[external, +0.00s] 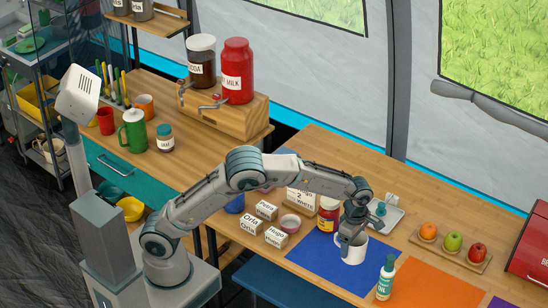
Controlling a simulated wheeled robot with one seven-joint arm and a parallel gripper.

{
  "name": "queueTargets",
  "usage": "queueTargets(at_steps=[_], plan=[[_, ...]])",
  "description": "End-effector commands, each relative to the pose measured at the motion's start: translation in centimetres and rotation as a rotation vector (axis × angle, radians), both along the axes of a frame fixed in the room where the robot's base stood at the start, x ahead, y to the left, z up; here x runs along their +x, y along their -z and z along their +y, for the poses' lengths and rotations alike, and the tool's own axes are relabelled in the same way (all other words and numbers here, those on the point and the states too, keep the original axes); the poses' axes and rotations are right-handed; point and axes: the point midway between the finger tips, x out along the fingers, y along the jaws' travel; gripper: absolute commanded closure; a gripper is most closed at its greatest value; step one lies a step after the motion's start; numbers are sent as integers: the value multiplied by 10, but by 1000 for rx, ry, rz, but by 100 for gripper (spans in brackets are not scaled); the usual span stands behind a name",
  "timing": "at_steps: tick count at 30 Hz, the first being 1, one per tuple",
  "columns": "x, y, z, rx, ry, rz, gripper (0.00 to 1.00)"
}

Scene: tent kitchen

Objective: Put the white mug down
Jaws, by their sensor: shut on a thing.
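The white mug (355,250) is upright at the blue mat (305,255) on the wooden table. My gripper (346,240) reaches down from above and is shut on the mug, at its left side. The fingers cover part of the mug's rim and left wall. I cannot tell whether the mug's base touches the mat or hangs slightly above it.
A red-lidded jar (328,214) stands just behind the mug, and a teal-capped bottle (386,279) stands to its front right. The blue mat's left part is clear. A fruit tray (450,250) lies right.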

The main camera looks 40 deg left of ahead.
Motion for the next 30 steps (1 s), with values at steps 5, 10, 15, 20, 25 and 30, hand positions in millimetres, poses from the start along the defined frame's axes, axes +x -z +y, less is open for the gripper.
queueTargets(at_steps=[5, 10, 15, 20, 25, 30], plan=[[37, 24, 14, 2, -3, 1, 54], [56, 35, 21, 0, 0, 0, 54], [58, 45, 22, 1, 2, 1, 54], [58, 68, 22, 2, 1, 3, 54], [58, 77, 22, -1, 1, 0, 54], [58, 78, 22, -1, 1, 0, 54]])
